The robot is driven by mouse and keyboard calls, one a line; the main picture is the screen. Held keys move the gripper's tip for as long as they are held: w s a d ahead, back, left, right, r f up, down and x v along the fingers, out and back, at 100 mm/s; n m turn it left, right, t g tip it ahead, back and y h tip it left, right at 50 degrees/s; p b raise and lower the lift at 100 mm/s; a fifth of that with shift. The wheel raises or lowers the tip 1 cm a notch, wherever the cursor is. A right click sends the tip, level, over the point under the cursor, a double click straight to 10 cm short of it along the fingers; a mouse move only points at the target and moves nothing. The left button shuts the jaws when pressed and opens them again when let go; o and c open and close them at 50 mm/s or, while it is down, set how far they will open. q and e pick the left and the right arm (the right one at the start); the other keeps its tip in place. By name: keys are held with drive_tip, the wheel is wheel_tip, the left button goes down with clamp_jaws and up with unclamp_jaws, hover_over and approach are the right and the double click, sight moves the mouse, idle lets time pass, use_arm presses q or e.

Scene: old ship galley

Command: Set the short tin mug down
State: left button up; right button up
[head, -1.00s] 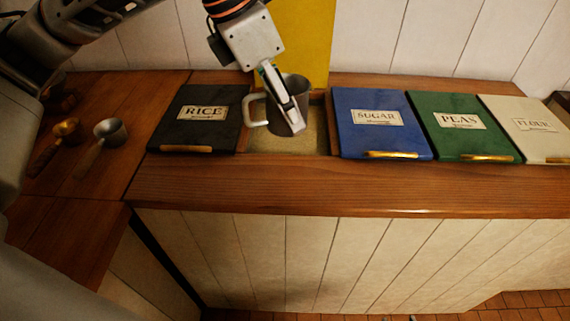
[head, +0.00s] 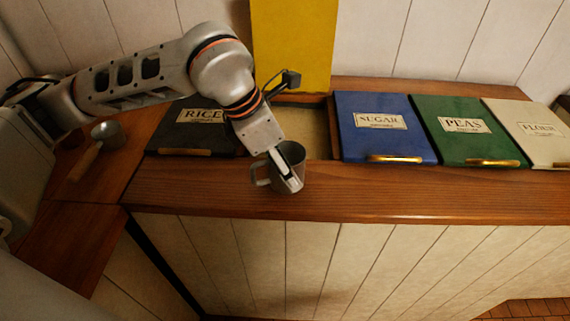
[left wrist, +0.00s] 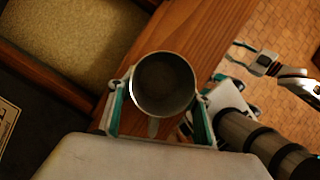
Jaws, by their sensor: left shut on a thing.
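The short tin mug (head: 293,155) is grey metal with a loop handle on its left in the head view.
Behind the mug is the open bin (left wrist: 75,35) with grainy contents, between the black RICE lid (head: 190,135) and the blue SUGAR lid (head: 381,142). A metal scoop (head: 108,134) lies on the left counter. The ledge to the right is clear.

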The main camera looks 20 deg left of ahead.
use_arm(q)
drive_tip(key=shift+r, duration=0.1)
drive_tip(key=o, duration=1.1)
drive_tip(key=shift+o, duration=0.2)
drive_tip(key=shift+r, duration=0.3)
drive_tip(key=p+v, duration=0.1)
drive_tip(key=v, duration=1)
drive_tip(key=shift+s+a+r, duration=0.1)
drive_tip(key=shift+a+r, duration=0.05)
drive_tip(key=shift+a, duration=0.05)
